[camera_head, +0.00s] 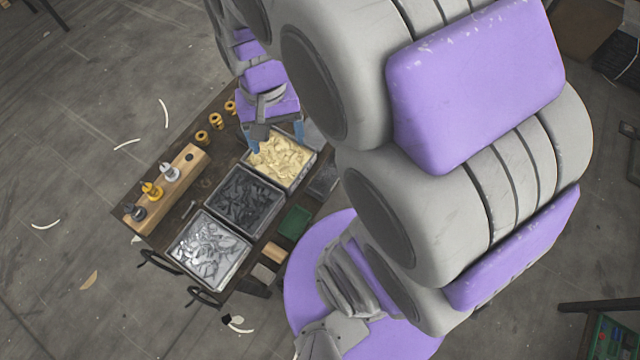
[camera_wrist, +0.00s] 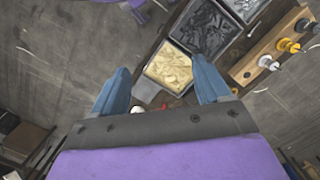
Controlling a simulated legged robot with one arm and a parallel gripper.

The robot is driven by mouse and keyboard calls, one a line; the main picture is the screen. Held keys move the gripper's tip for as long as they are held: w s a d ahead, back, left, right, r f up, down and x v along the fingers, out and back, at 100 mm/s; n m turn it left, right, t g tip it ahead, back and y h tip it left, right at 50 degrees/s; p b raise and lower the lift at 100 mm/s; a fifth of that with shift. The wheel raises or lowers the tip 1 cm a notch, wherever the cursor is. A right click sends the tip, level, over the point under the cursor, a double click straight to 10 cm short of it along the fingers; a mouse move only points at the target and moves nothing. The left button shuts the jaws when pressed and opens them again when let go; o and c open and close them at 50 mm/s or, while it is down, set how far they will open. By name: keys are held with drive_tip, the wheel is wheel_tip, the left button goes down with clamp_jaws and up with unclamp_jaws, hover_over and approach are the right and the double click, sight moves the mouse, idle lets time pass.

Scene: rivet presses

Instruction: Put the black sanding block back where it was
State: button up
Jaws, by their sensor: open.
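My gripper (camera_head: 277,143) is open, its two blue fingers apart above the tray of cream pieces (camera_head: 280,160). In the wrist view my gripper (camera_wrist: 160,66) has nothing visible between its fingers, and the cream tray (camera_wrist: 169,68) lies beyond them. I cannot surely identify the black sanding block. A small black object (camera_head: 232,320), with white beside it, lies low in the head view off the bench, but I cannot tell what it is. Small blocks lie along the bench's right side: a green one (camera_head: 294,222), a tan one (camera_head: 274,252) and a grey one (camera_head: 263,272).
The bench also bears a tray of dark pieces (camera_head: 244,198) and a tray of silver pieces (camera_head: 208,250). A wooden holder (camera_head: 180,172) with upright fittings and several brass rings (camera_head: 202,137) line its left side. My arm hides much of the right.

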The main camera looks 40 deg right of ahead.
drive_tip(key=s+r+n, duration=0.1)
drive_tip(key=s+n, duration=0.3)
drive_tip(key=s, duration=1)
drive_tip(key=shift+n, duration=0.3)
drive_tip(key=shift+d+r, duration=0.1)
drive_tip(key=shift+d, duration=0.15)
drive_tip(key=shift+c, duration=0.2)
